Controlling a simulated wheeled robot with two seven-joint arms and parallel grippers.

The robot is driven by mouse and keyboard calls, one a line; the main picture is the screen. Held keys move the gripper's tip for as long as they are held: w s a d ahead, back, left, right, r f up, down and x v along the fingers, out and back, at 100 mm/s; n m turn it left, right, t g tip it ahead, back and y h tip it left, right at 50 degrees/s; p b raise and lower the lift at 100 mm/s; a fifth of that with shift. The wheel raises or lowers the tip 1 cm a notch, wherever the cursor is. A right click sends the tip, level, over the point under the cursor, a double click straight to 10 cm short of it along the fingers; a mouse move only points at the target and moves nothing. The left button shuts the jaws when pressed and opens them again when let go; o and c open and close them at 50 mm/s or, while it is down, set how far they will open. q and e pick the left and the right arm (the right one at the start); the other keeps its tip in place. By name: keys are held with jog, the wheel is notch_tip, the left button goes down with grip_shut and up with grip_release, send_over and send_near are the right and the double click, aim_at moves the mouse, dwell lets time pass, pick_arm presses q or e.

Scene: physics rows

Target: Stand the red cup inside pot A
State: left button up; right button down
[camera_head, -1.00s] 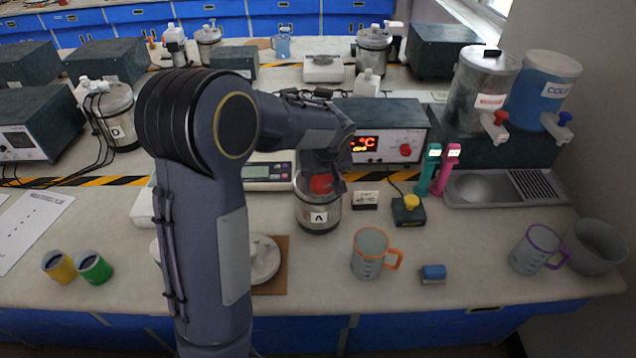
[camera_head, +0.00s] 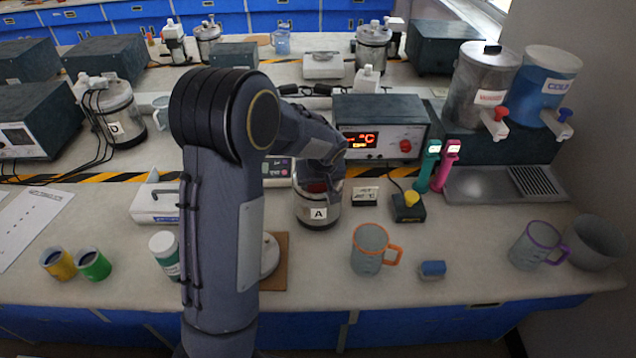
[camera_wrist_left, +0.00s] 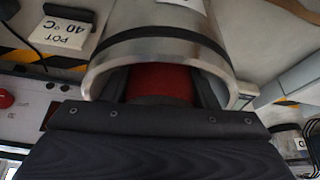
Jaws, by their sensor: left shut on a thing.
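Pot A (camera_head: 318,213) is a metal pot with a dark band and an "A" label, upright on the bench in the head view. The red cup (camera_head: 315,187) shows only as a sliver at its mouth, mostly hidden by my gripper. My left gripper (camera_head: 324,178) reaches down into the pot's mouth, shut on the cup. In the left wrist view, the red cup (camera_wrist_left: 160,82) lies between the dark fingers, within the rim of pot A (camera_wrist_left: 112,58). The cup's base and its contact with the pot floor are hidden. My right gripper is not in view.
A heater controller (camera_head: 380,129) stands behind the pot. A small sign (camera_head: 365,196) and a yellow-button box (camera_head: 408,207) are to its right. An orange-handled mug (camera_head: 369,250) and a blue block (camera_head: 432,269) are in front. Yellow (camera_head: 58,265) and green (camera_head: 94,265) cups stand at left.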

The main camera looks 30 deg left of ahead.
pick_arm(q)
jog(key=shift+f+b, duration=0.3)
jog(key=o, duration=0.8)
jog(key=shift+c, duration=0.2)
